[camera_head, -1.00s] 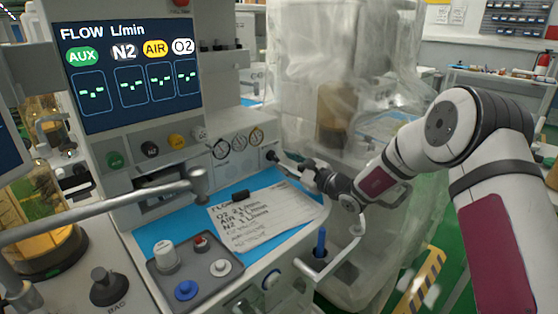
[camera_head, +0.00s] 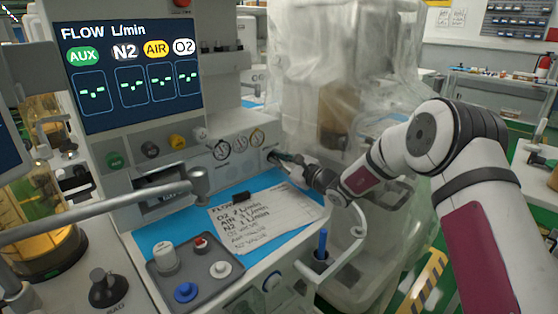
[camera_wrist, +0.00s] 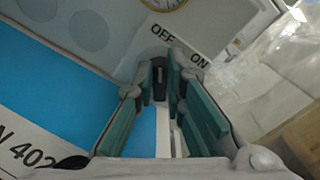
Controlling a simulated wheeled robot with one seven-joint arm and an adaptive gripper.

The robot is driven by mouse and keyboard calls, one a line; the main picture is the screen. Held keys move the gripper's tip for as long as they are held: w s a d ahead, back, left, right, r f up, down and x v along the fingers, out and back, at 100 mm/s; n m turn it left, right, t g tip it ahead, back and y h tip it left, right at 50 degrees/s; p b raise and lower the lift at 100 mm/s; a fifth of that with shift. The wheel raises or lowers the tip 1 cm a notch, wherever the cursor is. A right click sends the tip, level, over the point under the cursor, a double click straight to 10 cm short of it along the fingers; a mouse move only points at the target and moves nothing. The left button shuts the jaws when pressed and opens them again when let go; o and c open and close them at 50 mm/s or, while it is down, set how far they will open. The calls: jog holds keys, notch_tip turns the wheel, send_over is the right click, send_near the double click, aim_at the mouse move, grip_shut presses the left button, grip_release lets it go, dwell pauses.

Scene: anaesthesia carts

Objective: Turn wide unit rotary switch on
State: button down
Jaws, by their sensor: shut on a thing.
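The rotary switch (camera_wrist: 160,80) is a dark knob on the front panel of the wide unit. In the wrist view, the OFF label is above it and the ON label is to its upper right. My gripper (camera_wrist: 166,88) is shut on the knob, with its green-lined fingers on either side. The fingers hide part of the knob, so I cannot tell its exact setting. In the head view, my gripper (camera_head: 284,160) reaches the panel right of the round gauges, and its fingertips cover most of the switch.
A blue work surface (camera_head: 152,238) with a handwritten sheet (camera_head: 262,218) lies below the panel. A curved rail (camera_head: 340,262) and a blue pen-like object (camera_head: 322,243) are under my forearm. A plastic-covered unit (camera_head: 300,65) stands behind. The flow screen (camera_head: 130,75) is lit.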

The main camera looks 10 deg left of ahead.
jog(key=m, duration=0.3)
jog(key=shift+w+d+r+m+p, duration=0.1)
jog(key=shift+w+d+m+p, duration=0.1)
jog(key=shift+m+p, duration=0.15)
jog(key=m, duration=0.4)
jog(key=shift+w+d+p, duration=0.1)
jog(key=shift+d+p, duration=0.05)
jog(key=shift+p, duration=0.2)
jog(key=m, duration=0.2)
jog(key=m+p, duration=0.1)
jog(key=m, duration=0.3)
jog(key=shift+w+d, duration=0.15)
jog(key=shift+w, duration=0.1)
jog(key=shift+f+m, duration=0.2)
jog(key=shift+m, duration=0.05)
jog(key=c, duration=1.6)
grip_release()
jog(key=shift+c, duration=0.2)
jog(key=v, duration=1.2)
